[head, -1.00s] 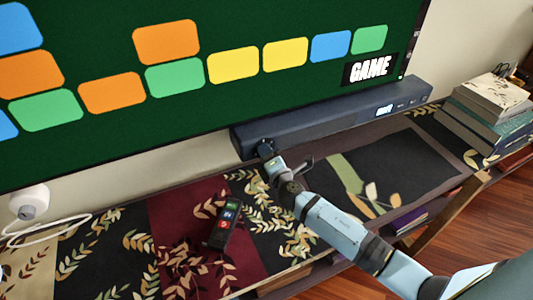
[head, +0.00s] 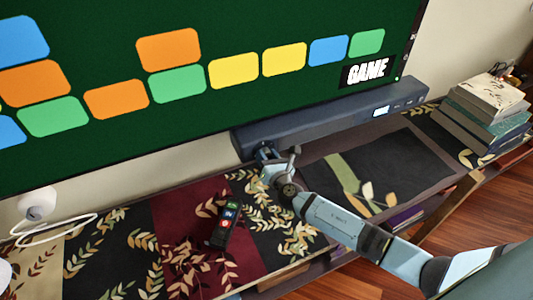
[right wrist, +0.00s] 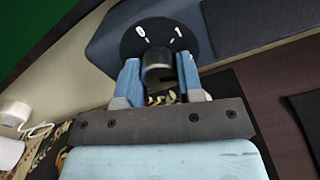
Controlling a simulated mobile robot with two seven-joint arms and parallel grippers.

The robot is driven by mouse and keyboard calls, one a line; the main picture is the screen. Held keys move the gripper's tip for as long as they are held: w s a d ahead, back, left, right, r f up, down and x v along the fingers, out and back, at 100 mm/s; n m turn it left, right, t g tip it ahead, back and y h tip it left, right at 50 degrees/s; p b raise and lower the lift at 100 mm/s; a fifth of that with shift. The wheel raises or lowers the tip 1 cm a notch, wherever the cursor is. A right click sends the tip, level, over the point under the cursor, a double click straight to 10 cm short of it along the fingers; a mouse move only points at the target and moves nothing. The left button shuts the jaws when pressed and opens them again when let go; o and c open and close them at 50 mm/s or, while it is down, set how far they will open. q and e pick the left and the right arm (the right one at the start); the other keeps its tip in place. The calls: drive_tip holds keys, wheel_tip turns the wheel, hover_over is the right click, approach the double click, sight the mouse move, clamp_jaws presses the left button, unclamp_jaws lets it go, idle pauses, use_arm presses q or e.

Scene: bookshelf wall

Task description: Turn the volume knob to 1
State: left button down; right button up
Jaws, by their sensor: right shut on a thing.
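The dark volume knob (right wrist: 160,76) sticks out from a round black dial plate (right wrist: 128,45) in the right wrist view. The plate has white marks, one like a 0 at upper left and one like a 1 at upper right. The plate is on the end of the dark blue soundbar (head: 310,127) below the screen. My right gripper (right wrist: 158,72) has its two blue fingers on either side of the knob and is shut on it. In the head view my right gripper (head: 266,153) is at the soundbar's left end, hiding the knob. The left gripper is out of view.
A remote (head: 225,222) lies on the patterned shelf top left of my arm. A stack of books (head: 482,112) stands at the right. A white round device (head: 36,203) with a cable is at the far left. The big screen (head: 200,110) hangs directly above the soundbar.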

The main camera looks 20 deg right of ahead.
drive_tip(key=n+p, duration=0.2)
drive_tip(key=n, duration=0.1)
drive_tip(key=shift+r+n, duration=0.1)
drive_tip(key=shift+n, duration=0.3)
drive_tip(key=n+p, duration=0.1)
drive_tip(key=n, duration=0.1)
drive_tip(key=shift+d+n, duration=0.1)
drive_tip(key=shift+n, duration=0.2)
drive_tip(key=shift+n+p, duration=0.95)
drive_tip(key=shift+n, duration=0.65)
drive_tip(key=o, duration=0.9)
drive_tip(key=shift+s, duration=0.1)
